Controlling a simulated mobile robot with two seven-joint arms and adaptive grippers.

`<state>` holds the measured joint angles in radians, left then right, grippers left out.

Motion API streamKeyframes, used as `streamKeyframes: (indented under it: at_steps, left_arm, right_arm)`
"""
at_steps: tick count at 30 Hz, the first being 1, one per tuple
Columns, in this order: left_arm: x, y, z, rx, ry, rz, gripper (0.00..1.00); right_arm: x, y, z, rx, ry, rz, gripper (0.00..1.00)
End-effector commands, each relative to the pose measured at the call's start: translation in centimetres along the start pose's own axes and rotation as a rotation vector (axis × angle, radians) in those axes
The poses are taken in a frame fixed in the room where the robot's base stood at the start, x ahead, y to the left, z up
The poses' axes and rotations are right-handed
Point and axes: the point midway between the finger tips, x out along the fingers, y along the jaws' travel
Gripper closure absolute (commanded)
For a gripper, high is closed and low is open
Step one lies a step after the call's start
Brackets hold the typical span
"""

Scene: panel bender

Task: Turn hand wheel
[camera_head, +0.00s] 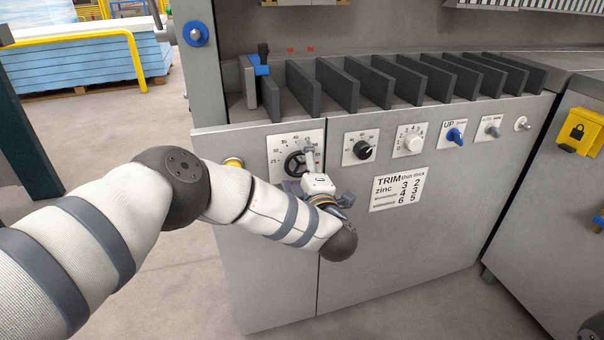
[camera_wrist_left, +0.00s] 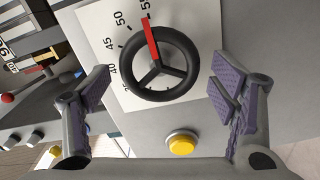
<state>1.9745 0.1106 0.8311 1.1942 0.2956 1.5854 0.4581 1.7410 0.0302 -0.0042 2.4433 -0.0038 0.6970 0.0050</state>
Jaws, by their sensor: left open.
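The hand wheel (camera_head: 296,164) is a small black three-spoked wheel on a white dial plate at the upper left of the grey machine front. In the left wrist view the hand wheel (camera_wrist_left: 158,70) lies between and beyond the fingers, with a red pointer at its top edge near the 50-to-55 marks. My left gripper (camera_wrist_left: 160,90) is open and empty, its purple-padded fingers on either side of the wheel with visible gaps. In the head view my left gripper (camera_head: 318,186) is just in front of the panel, below and right of the wheel, partly covering the dial plate.
A yellow button (camera_wrist_left: 181,145) sits beside the dial plate. Right of the wheel are a black knob (camera_head: 363,150), a white dial (camera_head: 409,140) and a blue switch (camera_head: 455,135). Dark upright plates (camera_head: 338,86) line the ledge above. Floor is clear in front.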

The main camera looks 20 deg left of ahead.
Motion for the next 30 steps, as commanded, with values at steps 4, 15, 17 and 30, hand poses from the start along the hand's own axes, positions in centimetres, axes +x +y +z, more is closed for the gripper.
streamKeyframes:
  at_steps: [4, 15, 17, 30]
  left_arm:
    - [-3.8, 0.0, 0.2, 0.000, -0.008, -0.001, 0.21]
    - [-10.8, 0.0, 0.0, 0.001, -0.002, 0.000, 0.21]
    - [-11.0, 0.0, 0.0, 0.001, -0.001, 0.000, 0.21]
    - [-11.9, -1.0, 0.7, 0.063, -0.084, -0.011, 0.21]
  right_arm:
    - [0.0, 0.0, 0.0, 0.000, 0.000, 0.000, 0.53]
    - [0.0, 0.0, 0.0, 0.000, 0.000, 0.000, 0.53]
    - [0.0, 0.0, 0.0, 0.000, 0.000, 0.000, 0.53]
    - [-0.6, 0.0, -0.1, 0.000, 0.011, -0.001, 0.53]
